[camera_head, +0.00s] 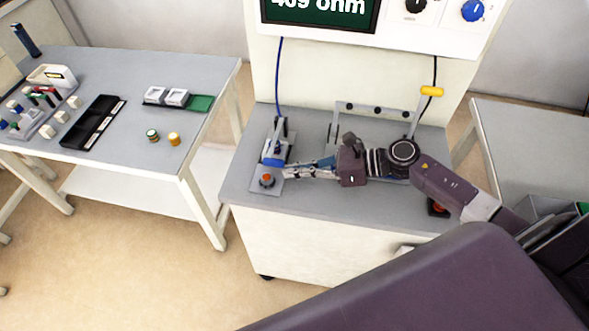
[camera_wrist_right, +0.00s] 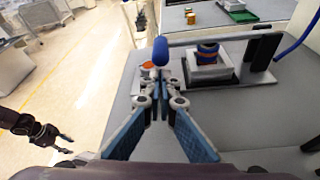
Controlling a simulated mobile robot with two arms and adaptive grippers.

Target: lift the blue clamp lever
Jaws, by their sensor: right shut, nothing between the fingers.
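The blue clamp lever shows in the right wrist view as a rounded blue handle (camera_wrist_right: 161,52) on a grey bar that runs right to a dark upright. The bar lies roughly level over a pale block holding a blue-and-orange ringed part (camera_wrist_right: 208,54). In the head view the blue handle (camera_head: 273,161) is at the left of the bench. My right gripper (camera_head: 287,168) is shut and empty, its tips (camera_wrist_right: 161,84) close by the handle; I cannot tell whether they touch it. My left gripper (camera_wrist_right: 62,143) shows small and dark in the wrist view; its jaw state is unclear.
The grey bench top (camera_head: 330,205) is clear in front. An orange-red button (camera_head: 267,181) sits near the handle. A yellow-handled lever (camera_head: 432,91) stands upright at right. A meter panel (camera_head: 320,12) is behind. A side table (camera_head: 120,168) at left holds parts and trays.

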